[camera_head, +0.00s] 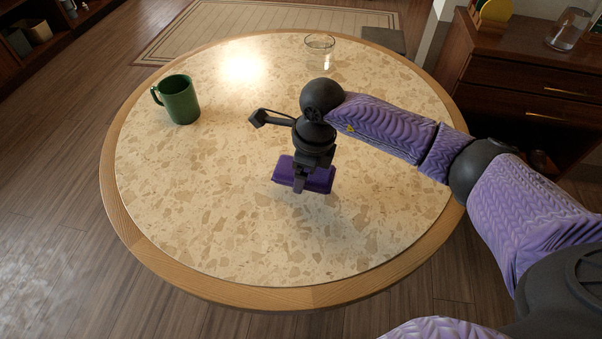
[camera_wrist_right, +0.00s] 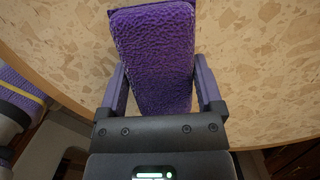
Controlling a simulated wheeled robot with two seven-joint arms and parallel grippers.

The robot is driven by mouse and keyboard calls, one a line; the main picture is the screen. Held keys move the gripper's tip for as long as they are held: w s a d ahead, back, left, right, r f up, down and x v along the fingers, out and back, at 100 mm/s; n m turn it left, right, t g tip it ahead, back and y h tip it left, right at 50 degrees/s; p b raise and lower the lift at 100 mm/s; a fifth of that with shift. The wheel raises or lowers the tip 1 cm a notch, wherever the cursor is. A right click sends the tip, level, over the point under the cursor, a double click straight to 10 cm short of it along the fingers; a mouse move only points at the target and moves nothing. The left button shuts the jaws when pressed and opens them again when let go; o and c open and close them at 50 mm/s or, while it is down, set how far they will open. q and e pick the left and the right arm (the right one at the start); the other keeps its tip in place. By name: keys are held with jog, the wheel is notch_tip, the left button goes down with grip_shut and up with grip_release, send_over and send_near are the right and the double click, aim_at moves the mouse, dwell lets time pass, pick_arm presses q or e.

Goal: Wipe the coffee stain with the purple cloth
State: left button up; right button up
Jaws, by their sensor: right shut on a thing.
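The purple cloth (camera_head: 287,172) is a thick folded pad at the middle of the round table (camera_head: 240,215). My right gripper (camera_head: 300,186) is shut on the purple cloth from above. In the right wrist view the cloth (camera_wrist_right: 155,60) sits between the two fingers of the right gripper (camera_wrist_right: 160,92), with a speckled tabletop behind it. I cannot tell if the cloth touches the tabletop. No coffee stain can be made out on the visible stone top; the part under the cloth and arm is hidden. My left gripper is not in view.
A green mug (camera_head: 181,100) stands at the table's left. A clear glass (camera_head: 319,50) stands at the far edge. A wooden drawer cabinet (camera_head: 520,85) with another glass (camera_head: 568,30) is at the right.

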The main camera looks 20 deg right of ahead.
notch_tip(320, 180, up, 2)
jog(key=shift+p, duration=0.55)
jog(key=shift+r+p, duration=0.9)
jog(key=shift+r, duration=0.3)
